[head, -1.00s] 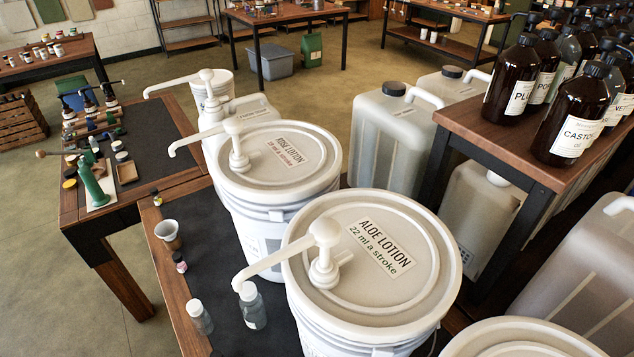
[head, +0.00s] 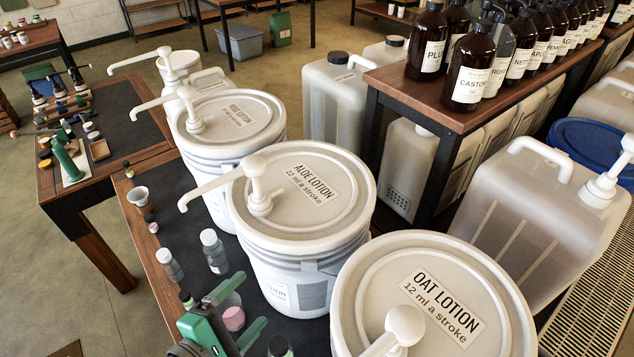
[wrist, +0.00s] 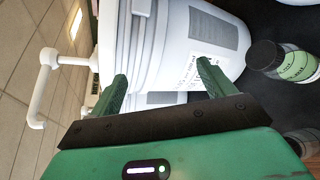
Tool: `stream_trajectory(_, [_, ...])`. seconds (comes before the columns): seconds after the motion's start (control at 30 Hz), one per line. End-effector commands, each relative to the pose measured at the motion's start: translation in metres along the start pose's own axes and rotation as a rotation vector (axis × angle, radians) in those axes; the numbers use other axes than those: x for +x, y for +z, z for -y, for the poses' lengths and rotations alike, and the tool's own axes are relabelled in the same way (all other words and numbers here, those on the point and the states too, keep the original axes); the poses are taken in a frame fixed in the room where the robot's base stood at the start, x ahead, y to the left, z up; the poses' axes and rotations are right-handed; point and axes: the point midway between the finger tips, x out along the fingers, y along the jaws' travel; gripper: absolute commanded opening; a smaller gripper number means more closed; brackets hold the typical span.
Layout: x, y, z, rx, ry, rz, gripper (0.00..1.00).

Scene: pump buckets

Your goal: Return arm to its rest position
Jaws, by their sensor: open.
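My gripper (head: 241,311) shows at the bottom of the head view with its two green fingers apart and nothing between them that it grips. It is low over the dark mat, in front of the Aloe Lotion bucket (head: 300,192) and left of the Oat Lotion bucket (head: 440,290). In the wrist view, my gripper (wrist: 162,72) has its fingers spread towards a white bucket (wrist: 205,45) with a label. A pink-topped jar (head: 234,319) appears between the fingers in the head view; I cannot tell its distance from them.
A bottle with a green label (wrist: 288,62) stands beside the fingers in the wrist view. Two small clear bottles (head: 214,251) (head: 169,265) stand on the mat (head: 178,205). The Rose Lotion bucket (head: 235,118) stands farther back. Brown bottles (head: 468,75) line a raised shelf.

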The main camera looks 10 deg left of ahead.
Motion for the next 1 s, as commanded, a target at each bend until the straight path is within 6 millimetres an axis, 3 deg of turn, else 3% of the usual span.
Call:
stream_trajectory(0.13, [0.026, 0.057, -0.075, 0.523, 0.074, -0.114, 0.82])
stream_trajectory(0.27, [0.027, 0.136, -0.154, 1.058, 0.212, -0.280, 0.82])
stream_trajectory(0.43, [-0.015, 0.247, -0.234, 1.604, 0.428, -0.574, 0.82])
stream_trajectory(0.5, [-0.042, 0.289, -0.257, 1.764, 0.514, -0.716, 0.82])
stream_trajectory(0.63, [-0.096, 0.351, -0.281, 1.963, 0.640, -0.986, 0.82])
stream_trajectory(0.67, [-0.083, 0.329, -0.253, 1.959, 0.618, -0.972, 0.82])
stream_trajectory(0.7, [-0.078, 0.321, -0.239, 1.957, 0.614, -0.967, 0.82])
stream_trajectory(0.9, [-0.064, 0.295, -0.194, 1.956, 0.611, -0.963, 0.82])
stream_trajectory(0.97, [-0.059, 0.288, -0.180, 1.956, 0.610, -0.963, 0.82])
stream_trajectory(1.0, [-0.067, 0.301, -0.205, 1.956, 0.612, -0.964, 0.82])
